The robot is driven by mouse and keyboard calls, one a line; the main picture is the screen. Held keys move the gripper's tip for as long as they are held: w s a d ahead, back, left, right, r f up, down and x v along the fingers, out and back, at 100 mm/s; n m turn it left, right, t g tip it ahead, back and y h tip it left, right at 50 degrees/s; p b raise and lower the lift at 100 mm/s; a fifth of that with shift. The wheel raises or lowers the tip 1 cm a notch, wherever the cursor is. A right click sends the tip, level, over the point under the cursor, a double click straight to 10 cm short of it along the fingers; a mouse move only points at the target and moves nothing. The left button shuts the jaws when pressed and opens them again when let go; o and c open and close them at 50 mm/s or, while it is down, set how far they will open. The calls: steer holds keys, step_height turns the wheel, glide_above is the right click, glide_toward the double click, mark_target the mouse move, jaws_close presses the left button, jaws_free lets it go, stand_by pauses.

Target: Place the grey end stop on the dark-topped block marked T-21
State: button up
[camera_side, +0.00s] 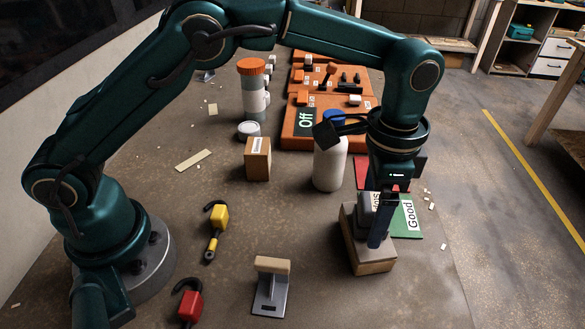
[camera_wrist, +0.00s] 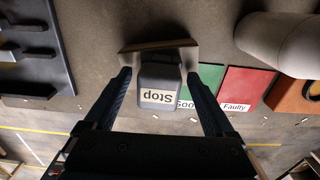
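The grey end stop (camera_wrist: 160,82), with a white label reading "Stop", sits between my fingers in the wrist view. In the side view the end stop (camera_side: 366,203) appears to rest on a wooden block (camera_side: 373,266) with a dark top, partly hidden by my finger. No T-21 marking is readable on the block. The block (camera_wrist: 160,46) shows in the wrist view beyond the stop. My gripper (camera_side: 377,240) points down over the block. In the wrist view my gripper (camera_wrist: 159,76) is open, with a finger on each side of the stop and small gaps visible.
A green "Good" mat (camera_side: 408,216) and a red "Faulty" mat (camera_wrist: 245,88) lie beside the block. A white bottle (camera_side: 330,165) stands close behind.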

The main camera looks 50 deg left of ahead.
mark_target(377, 200)
step_height(377, 200, up, 7)
steer(key=shift+f, duration=0.15)
steer(key=shift+a+r, duration=0.1)
steer(key=shift+r, duration=0.55)
steer(key=s+a+r+n+t, duration=0.3)
steer(key=s+a+r+n, duration=0.1)
steer(key=a+r, duration=0.4)
steer(key=s+a+f+n+t, duration=0.2)
steer(key=s+a+f+n, duration=0.3)
steer(key=s+a, duration=0.3)
steer(key=s+f, duration=0.1)
steer(key=s, duration=0.2)
steer(key=shift+s+a+f+t, duration=0.2)
steer(key=shift+s+a+t, duration=0.05)
steer(key=shift+a+t, duration=0.1)
